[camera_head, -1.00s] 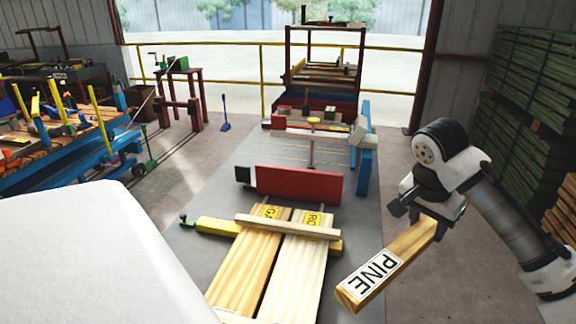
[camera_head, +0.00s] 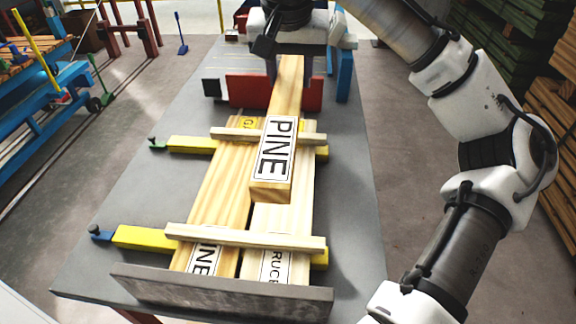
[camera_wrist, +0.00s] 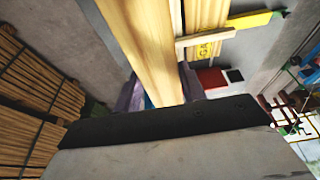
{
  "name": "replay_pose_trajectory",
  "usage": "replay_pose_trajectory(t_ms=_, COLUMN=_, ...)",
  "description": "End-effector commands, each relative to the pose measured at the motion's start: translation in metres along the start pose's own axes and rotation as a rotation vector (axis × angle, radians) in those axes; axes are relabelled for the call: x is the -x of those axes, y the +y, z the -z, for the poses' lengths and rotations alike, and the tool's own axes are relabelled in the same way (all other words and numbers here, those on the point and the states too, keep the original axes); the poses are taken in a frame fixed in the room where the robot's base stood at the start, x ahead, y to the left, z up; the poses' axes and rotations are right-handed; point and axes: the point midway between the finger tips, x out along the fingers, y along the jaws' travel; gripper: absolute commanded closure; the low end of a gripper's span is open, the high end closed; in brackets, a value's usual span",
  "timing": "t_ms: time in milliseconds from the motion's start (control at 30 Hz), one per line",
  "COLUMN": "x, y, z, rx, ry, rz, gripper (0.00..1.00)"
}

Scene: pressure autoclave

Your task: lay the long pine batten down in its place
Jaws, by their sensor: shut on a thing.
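The long pine batten (camera_head: 270,160), with a black-on-white PINE label, points toward me above the table (camera_head: 130,220). My gripper (camera_head: 289,72) is shut on its far end. In the wrist view the batten (camera_wrist: 145,45) runs up from between the fingers. In the head view it overlaps two flat boards, a left one (camera_head: 215,195) labelled PINE and a right one (camera_head: 270,215) whose label is partly hidden. It also overlaps the far cross strip (camera_head: 235,133). Its near end stops short of the near cross strip (camera_head: 240,238). Whether it touches anything is unclear.
Yellow clamp bars (camera_head: 135,237) lie under the boards. A grey metal stop (camera_head: 220,292) stands at the table's near edge, and a red block (camera_head: 245,92) stands beyond the boards. A blue bench (camera_head: 55,110) is left; timber stacks (camera_head: 558,130) are right.

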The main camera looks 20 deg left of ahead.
Motion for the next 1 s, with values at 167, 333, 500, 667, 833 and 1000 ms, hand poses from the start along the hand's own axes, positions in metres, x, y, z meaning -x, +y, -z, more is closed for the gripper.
replay_pose_trajectory(t_ms=167, x=-0.046, y=0.000, z=-0.015, rx=0.001, ry=-0.006, rz=0.004, gripper=0.92)
replay_pose_trajectory(t_ms=333, x=-0.088, y=0.001, z=-0.028, rx=-0.003, ry=-0.004, rz=-0.001, gripper=0.92)
replay_pose_trajectory(t_ms=500, x=-0.121, y=0.001, z=-0.038, rx=-0.004, ry=-0.002, rz=0.001, gripper=0.92)
replay_pose_trajectory(t_ms=667, x=-0.135, y=0.000, z=-0.041, rx=-0.003, ry=0.000, rz=0.001, gripper=0.92)
replay_pose_trajectory(t_ms=833, x=-0.156, y=0.000, z=-0.048, rx=-0.003, ry=-0.003, rz=0.000, gripper=0.92)
replay_pose_trajectory(t_ms=1000, x=-0.174, y=0.000, z=-0.054, rx=-0.003, ry=-0.001, rz=0.000, gripper=0.92)
